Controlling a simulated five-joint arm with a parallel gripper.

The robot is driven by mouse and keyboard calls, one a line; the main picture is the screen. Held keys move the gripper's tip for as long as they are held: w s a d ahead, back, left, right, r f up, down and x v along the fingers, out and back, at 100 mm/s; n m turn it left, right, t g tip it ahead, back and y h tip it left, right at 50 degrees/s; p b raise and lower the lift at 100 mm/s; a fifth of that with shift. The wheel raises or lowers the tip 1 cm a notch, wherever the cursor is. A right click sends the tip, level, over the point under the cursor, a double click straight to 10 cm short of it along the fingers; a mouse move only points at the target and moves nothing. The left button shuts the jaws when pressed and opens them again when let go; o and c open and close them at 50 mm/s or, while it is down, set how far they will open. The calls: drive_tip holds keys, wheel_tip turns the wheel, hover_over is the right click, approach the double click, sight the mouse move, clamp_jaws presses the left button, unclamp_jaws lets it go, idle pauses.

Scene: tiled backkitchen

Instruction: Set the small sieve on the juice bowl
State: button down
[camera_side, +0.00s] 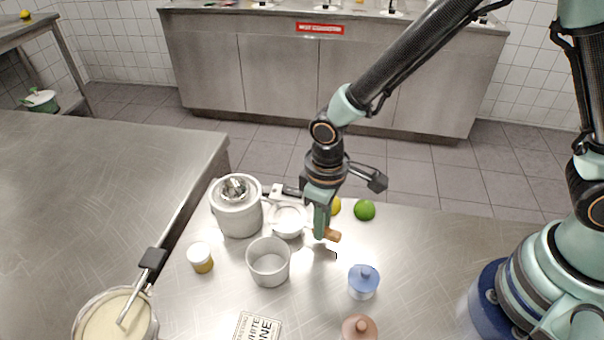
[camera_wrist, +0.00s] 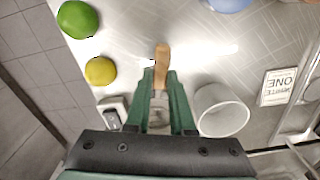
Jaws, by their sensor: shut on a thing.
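The small sieve (camera_side: 287,221) is a pale round pan with a wooden handle (camera_side: 333,235). My gripper (camera_side: 320,230) is shut on its handle; in the wrist view the wooden handle end (camera_wrist: 162,58) sticks out beyond the fingertips (camera_wrist: 160,78). The sieve's pan lies to the left of my fingers in the side view, behind the bowl; I cannot tell whether it touches the counter. The juice bowl, a plain white round bowl (camera_side: 268,279), stands upright in front of the sieve. It shows right of my gripper in the wrist view (camera_wrist: 222,116). The sieve is beside the bowl, not over it.
A juicer (camera_side: 238,216) stands left of the sieve. A lime (camera_side: 364,210) and a lemon (camera_wrist: 100,70) lie behind. A sign (camera_side: 257,328) lies in front.

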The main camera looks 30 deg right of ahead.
drive_tip(key=shift+f, duration=0.2)
idle(0.4)
drive_tip(key=shift+c, duration=1)
unclamp_jaws()
drive_tip(key=shift+r, duration=3.5)
drive_tip(key=s+d+r+m+t, duration=0.3)
drive_tip(key=d+r+m+t, duration=0.2)
drive_tip(key=d+r, duration=1)
drive_tip(key=d+m, duration=0.1)
drive_tip(key=d, duration=0.3)
drive_tip(key=shift+s+r+t, duration=0.2)
drive_tip(key=shift+t, duration=0.1)
